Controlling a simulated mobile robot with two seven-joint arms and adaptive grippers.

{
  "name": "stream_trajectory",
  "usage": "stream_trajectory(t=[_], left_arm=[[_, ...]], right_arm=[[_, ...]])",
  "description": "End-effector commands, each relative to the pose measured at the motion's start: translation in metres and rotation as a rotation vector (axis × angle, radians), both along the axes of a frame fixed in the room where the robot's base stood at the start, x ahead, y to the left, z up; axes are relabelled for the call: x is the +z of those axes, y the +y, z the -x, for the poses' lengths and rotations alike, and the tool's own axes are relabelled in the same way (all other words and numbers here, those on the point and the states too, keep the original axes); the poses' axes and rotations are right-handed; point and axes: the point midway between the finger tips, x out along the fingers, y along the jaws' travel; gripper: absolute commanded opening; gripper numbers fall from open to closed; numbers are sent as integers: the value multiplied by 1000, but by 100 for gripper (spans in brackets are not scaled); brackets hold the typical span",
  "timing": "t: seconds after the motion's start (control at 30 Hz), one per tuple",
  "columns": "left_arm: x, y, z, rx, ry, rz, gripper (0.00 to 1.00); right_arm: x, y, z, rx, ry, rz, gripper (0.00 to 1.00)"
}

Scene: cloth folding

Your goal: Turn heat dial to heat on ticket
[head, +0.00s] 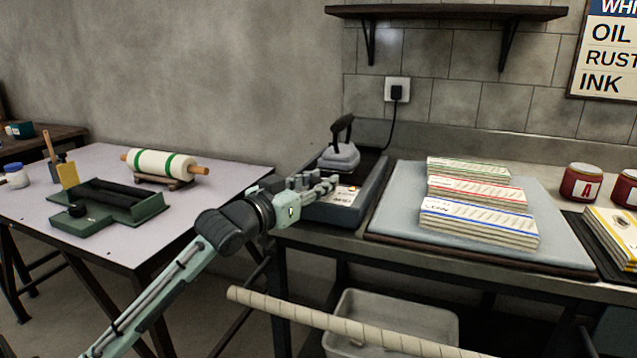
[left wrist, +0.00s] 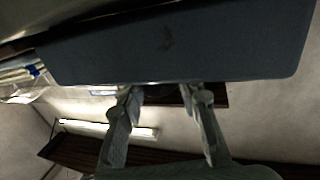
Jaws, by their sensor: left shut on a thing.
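A dark grey iron station (head: 365,195) stands at the left end of the workbench, with an iron (head: 341,155) resting upright at its back. A small white printed label or ticket (head: 346,197) with a red mark lies on its front part; its text is too small to read. My left gripper (head: 333,184) reaches over the station's front left from the left. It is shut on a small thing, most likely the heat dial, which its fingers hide. In the left wrist view the fingers (left wrist: 160,95) straddle the edge of a dark slab (left wrist: 180,45). My right gripper is not in view.
A padded board (head: 385,220) with several stacks of folded cloth (head: 480,222) lies right of the station. Red jars (head: 581,183) stand at the far right. A cord runs to the wall socket (head: 397,90). A table with a roller (head: 160,163) is at left.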

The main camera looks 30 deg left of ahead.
Motion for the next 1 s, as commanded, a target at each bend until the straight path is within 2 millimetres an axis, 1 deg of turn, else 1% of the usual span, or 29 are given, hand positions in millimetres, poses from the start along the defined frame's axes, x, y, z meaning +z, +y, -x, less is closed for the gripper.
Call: stream_trajectory(t=[0.1, 0.33, 0.6, 0.9, 0.93, 1.0], left_arm=[[0, 2, 0, -49, 0, -6, 4], [1, 1, 0, -114, -1, -3, 3], [0, 1, 0, -137, -2, 1, 3], [0, 1, 0, -137, -1, 2, 3], [0, 1, 0, -137, -1, 2, 35], [0, 1, 0, -137, -1, 2, 43]], right_arm=[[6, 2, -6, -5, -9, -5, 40], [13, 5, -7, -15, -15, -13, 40], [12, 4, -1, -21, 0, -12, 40], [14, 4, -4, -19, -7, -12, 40], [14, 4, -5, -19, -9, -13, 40], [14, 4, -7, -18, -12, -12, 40]])
